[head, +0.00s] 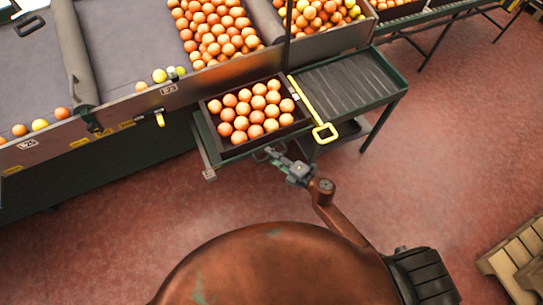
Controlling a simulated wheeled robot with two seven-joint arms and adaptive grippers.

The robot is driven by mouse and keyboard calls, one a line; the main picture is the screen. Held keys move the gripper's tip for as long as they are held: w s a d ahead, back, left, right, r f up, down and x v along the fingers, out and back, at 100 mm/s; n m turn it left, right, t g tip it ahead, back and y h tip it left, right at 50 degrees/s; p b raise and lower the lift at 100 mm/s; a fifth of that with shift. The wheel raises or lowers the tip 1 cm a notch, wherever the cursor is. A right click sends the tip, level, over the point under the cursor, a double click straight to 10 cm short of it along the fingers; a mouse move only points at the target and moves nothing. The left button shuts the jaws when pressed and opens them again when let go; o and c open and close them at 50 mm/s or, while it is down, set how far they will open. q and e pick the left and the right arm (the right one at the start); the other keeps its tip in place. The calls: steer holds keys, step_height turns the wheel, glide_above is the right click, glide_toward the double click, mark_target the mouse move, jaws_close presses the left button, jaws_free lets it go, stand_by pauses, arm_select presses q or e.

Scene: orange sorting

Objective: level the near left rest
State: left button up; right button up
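A dark crate (292,123) full of oranges sits on the left part of a green-framed stand (400,86). The crate looks slightly turned relative to the stand; I cannot tell whether it is level. No part is clearly marked as the near left rest; the stand's front left corner (209,174) shows a small pale plate. My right gripper (267,154) is at the crate's near side, close to the stand's front edge. Its fingers are small and partly merge with the dark edge, so contact and opening are unclear. My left gripper is out of view.
Sorting bins with oranges (215,30) stand behind. A wooden pallet (520,250) lies lower right. Red floor in front is clear.

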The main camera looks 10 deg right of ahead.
steer(key=shift+s+d+f, duration=0.1)
steer(key=shift+s, duration=0.1)
steer(key=v, duration=1.1)
steer(key=shift+s+d, duration=0.2)
